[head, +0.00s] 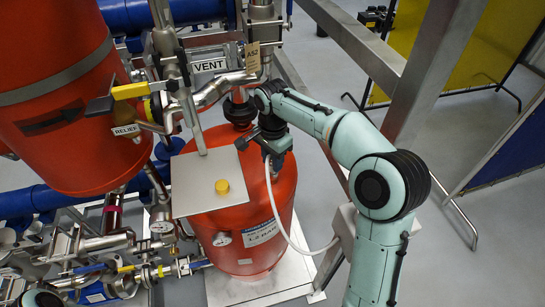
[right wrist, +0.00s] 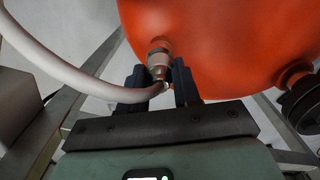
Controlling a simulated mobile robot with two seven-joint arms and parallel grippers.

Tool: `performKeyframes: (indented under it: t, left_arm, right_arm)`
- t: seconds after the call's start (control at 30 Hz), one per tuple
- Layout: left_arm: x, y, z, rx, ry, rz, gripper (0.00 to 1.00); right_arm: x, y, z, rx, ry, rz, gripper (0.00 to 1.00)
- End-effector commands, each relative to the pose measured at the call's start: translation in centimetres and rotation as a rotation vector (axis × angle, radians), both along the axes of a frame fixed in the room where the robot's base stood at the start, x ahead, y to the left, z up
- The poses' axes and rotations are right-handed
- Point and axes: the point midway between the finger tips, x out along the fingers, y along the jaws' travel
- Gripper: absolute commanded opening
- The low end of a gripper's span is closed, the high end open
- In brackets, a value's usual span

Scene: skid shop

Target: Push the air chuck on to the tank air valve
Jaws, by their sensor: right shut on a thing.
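The orange tank (head: 255,215) stands upright in the middle of the head view, and its curved side (right wrist: 225,40) fills the top of the right wrist view. My right gripper (head: 268,152) is at the tank's upper right side. In the right wrist view its dark fingers (right wrist: 160,84) are shut on the pale metal air chuck (right wrist: 158,66). The chuck's far end meets the tank air valve (right wrist: 160,43), which is mostly hidden behind it. I cannot tell how far the chuck is pushed on. My left gripper is not in view.
The white hose (head: 277,212) loops from the chuck to a grey box (head: 345,224) on the frame post. Steel pipes and a yellow-handled valve (head: 130,91) crowd the left. A dark round fitting (right wrist: 302,98) sits right of the chuck.

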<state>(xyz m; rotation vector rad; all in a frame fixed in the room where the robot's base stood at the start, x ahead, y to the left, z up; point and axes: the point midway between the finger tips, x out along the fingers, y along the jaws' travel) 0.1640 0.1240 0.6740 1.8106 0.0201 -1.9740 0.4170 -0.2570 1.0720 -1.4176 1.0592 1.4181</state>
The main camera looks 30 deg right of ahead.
Motion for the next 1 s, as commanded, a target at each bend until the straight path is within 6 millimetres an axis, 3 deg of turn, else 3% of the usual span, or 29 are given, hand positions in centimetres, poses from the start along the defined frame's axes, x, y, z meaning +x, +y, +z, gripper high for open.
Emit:
performKeyframes:
  t: [0.63,0.67,0.73,0.77,0.97,1.0]
  left_arm:
    - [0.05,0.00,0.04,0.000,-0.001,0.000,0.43]
    - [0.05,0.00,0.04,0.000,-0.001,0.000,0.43]
    - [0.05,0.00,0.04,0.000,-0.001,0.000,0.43]
    - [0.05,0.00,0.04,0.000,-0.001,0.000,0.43]
    - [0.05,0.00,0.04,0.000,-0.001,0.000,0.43]
    - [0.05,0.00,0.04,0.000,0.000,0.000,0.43]
  right_arm:
    - [0.04,0.04,-0.21,0.000,-0.001,0.001,0.15]
    - [0.04,0.04,-0.21,0.000,-0.001,0.001,0.35]
    - [0.03,0.03,-0.21,0.000,-0.001,0.001,0.58]
    - [0.03,0.03,-0.21,0.000,-0.001,0.001,0.62]
    - [0.04,0.02,-0.21,0.000,-0.001,0.000,0.62]
    - [0.03,0.02,-0.23,0.000,0.000,0.000,0.75]
